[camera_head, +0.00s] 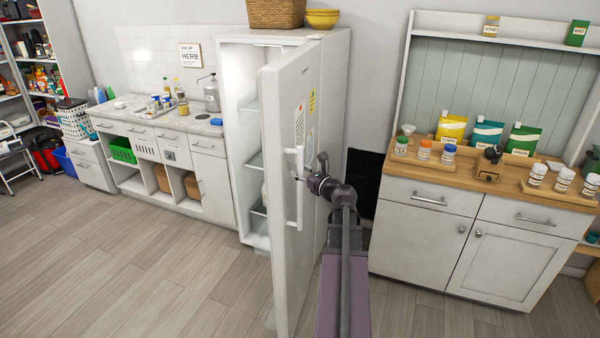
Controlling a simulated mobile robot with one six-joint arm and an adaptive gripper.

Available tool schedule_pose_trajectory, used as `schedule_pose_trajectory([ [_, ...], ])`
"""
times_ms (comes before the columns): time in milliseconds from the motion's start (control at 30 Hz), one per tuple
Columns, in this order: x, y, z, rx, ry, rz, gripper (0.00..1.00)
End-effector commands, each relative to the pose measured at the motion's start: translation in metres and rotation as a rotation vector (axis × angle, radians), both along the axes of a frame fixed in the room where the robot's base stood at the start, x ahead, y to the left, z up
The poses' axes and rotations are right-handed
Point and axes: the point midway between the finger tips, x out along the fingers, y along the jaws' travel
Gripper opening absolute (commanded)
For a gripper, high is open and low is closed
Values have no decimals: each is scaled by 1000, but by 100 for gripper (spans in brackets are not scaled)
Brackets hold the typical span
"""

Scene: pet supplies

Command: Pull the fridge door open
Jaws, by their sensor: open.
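The white fridge (333,95) stands against the back wall. Its door (279,110) is swung well open toward me, and lit shelves show inside on the left. A white vertical handle (299,190) is on the door's outer face. My gripper (309,170) is at the right of the handle, close to its upper part. Its fingers look spread apart, with nothing visibly held. I cannot tell whether a finger touches the handle. My arm reaches up from the bottom of the view and hides part of the fridge's lower side.
A counter (140,125) with bottles and drawers stands left of the fridge. A cabinet (433,225) with a wooden top, jars and bags stands at the right. A basket (275,13) and yellow bowl (322,18) sit on the fridge. The floor (150,255) at front left is clear.

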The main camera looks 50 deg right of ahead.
Motion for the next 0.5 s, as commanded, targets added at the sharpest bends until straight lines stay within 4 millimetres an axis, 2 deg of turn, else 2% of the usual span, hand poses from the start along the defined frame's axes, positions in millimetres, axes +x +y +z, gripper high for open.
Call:
schedule_pose_trajectory([
  [267, -25, 3, 0, 0, 0, -1, 65],
  [500, -61, 6, 0, 0, 0, -3, 65],
])
